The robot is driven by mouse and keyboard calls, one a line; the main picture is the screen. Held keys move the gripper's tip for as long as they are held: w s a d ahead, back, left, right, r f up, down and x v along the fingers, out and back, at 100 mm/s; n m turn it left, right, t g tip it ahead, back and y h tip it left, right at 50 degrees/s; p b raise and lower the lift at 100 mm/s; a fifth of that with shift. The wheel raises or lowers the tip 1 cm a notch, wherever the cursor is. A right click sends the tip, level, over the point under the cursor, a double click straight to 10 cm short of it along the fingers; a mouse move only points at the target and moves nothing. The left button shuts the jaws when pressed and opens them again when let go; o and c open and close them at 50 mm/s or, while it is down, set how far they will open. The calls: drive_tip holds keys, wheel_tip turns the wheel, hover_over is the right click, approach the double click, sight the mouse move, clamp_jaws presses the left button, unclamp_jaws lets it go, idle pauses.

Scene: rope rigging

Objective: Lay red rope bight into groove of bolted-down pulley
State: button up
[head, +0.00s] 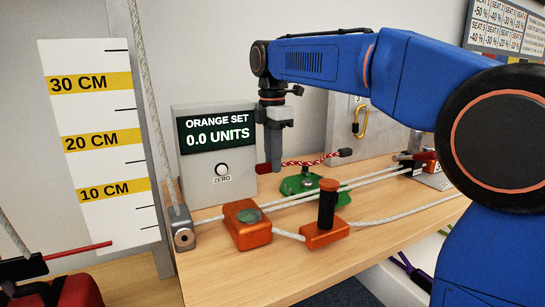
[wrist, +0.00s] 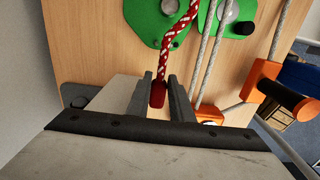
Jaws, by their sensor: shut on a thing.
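The red-and-white rope (head: 312,161) runs right from my gripper to a dark end piece. My gripper (head: 268,160) is shut on the rope's red end (head: 263,169), held above the table. In the wrist view, the red end (wrist: 157,95) sits between the two fingers, and the rope (wrist: 176,40) leads up over a green plate. The green pulley (head: 300,185) stands on the table to the right of my gripper. In the wrist view, green plates (wrist: 140,18) with round metal parts show at the top. I cannot make out the groove.
White ropes (head: 375,183) run across the wooden table (head: 215,268), past an orange block (head: 247,225) and an orange cleat with a black post (head: 327,208). A display box (head: 215,175) reading 0.0 units stands behind at left. A carabiner (head: 360,121) hangs on a back panel.

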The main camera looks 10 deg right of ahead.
drive_tip(key=shift+f, duration=3.8)
drive_tip(key=o, duration=0.9)
drive_tip(key=shift+r, duration=0.1)
wheel_tip(320, 180, up, 17)
drive_tip(key=shift+a+r, duration=0.1)
